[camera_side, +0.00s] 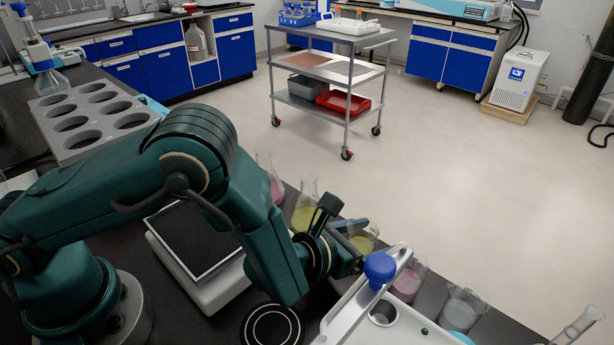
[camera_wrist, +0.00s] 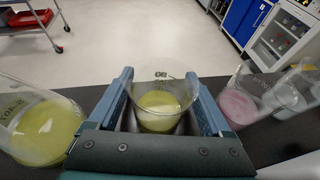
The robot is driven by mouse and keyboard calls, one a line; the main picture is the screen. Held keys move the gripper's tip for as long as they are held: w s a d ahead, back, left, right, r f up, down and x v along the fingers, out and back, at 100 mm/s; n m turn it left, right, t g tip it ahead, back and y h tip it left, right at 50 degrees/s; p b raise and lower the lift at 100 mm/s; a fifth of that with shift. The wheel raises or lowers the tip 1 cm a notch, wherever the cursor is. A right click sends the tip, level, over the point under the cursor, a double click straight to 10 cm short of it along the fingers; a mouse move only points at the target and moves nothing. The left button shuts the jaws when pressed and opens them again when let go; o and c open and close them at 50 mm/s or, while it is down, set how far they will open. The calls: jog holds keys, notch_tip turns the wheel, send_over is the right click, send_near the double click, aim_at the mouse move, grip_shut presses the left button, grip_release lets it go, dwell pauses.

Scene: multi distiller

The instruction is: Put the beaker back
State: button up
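A glass beaker of yellow-green liquid (camera_wrist: 160,112) is between the two fingers of my gripper (camera_wrist: 160,90) in the wrist view. The fingers lie close along both sides of the glass; whether they press on it is not clear. In the side view the same beaker (camera_side: 362,242) is upright near the bench's far edge, partly hidden by my gripper (camera_side: 352,228). I cannot tell whether its base touches the bench.
A flask of yellow liquid (camera_side: 305,205) and a pink one (camera_side: 270,178) stand left of the beaker. Pink (camera_side: 408,282) and pale blue (camera_side: 460,312) beakers stand right. A white device with a blue knob (camera_side: 380,268) is close by. A balance (camera_side: 195,250) sits nearer.

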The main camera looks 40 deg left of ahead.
aim_at(361, 243)
dwell(0.3)
jog(key=shift+r, duration=0.25)
jog(key=v, duration=0.7)
jog(key=shift+s+a, duration=0.1)
jog(key=shift+s, duration=0.15)
jog(key=shift+r, duration=0.1)
